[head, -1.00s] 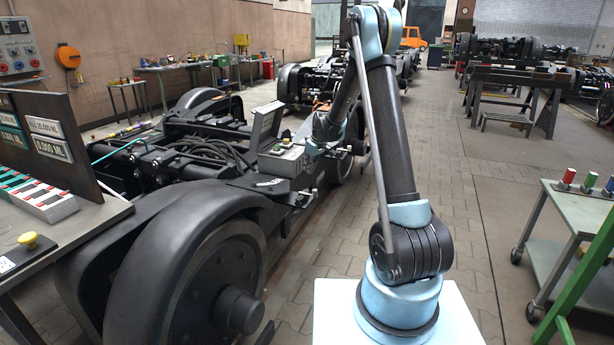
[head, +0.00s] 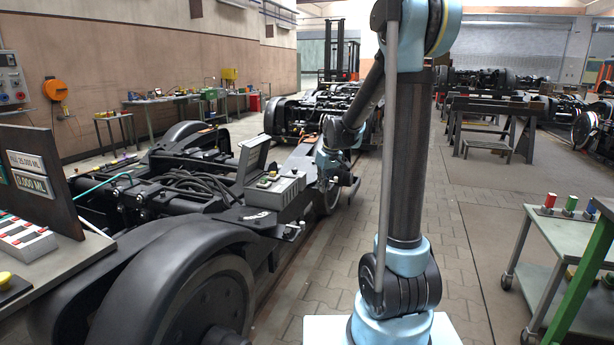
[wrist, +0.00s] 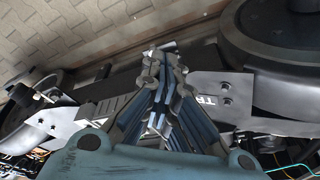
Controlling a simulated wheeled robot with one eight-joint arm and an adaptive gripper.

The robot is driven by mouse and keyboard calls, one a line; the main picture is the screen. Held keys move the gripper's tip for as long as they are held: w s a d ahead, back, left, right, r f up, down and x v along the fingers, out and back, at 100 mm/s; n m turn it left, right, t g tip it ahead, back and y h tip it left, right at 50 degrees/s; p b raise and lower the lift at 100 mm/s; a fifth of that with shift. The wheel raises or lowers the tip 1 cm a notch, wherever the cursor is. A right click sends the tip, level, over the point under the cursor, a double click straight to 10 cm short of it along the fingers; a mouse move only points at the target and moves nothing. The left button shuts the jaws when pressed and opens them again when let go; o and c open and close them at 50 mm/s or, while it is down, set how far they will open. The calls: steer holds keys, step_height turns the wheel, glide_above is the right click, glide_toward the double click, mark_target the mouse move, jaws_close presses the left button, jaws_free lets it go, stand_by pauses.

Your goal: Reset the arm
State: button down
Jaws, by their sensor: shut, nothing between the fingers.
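My gripper (wrist: 165,62) shows in the wrist view with its fingers drawn together and nothing between them. It points down past a dark bogie frame (wrist: 205,88) with a pale plate on it. In the head view my arm stands upright on its base, bends at the top and reaches down towards the bogie (head: 180,260). The gripper end (head: 345,180) is small there, just right of a grey control box (head: 272,195) with an open lid. I cannot tell from the head view whether it touches anything.
A bench with a panel and switches (head: 30,245) is at the left. Trestles (head: 495,125) and more bogies are farther back. The paved floor right of my arm is clear.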

steer(key=s+d+m, duration=0.1)
steer(key=s+d, duration=0.3)
steer(key=s, duration=0.5)
steer(key=s+d+r+m+h, duration=0.1)
steer(key=s+d+m, duration=0.15)
steer(key=s, duration=0.65)
steer(key=s+d+m, duration=0.1)
steer(key=s+d, duration=0.3)
steer(key=s, duration=0.6)
steer(key=s+d+f+m, duration=0.1)
steer(key=s+d+f, duration=0.1)
steer(key=s+f, duration=0.3)
steer(key=s, duration=0.4)
steer(key=shift+d+f+m+h, duration=0.15)
steer(key=shift+d+m+h, duration=0.2)
steer(key=shift+h, duration=0.05)
steer(key=shift+w+f, duration=0.2)
steer(key=shift+w, duration=0.15)
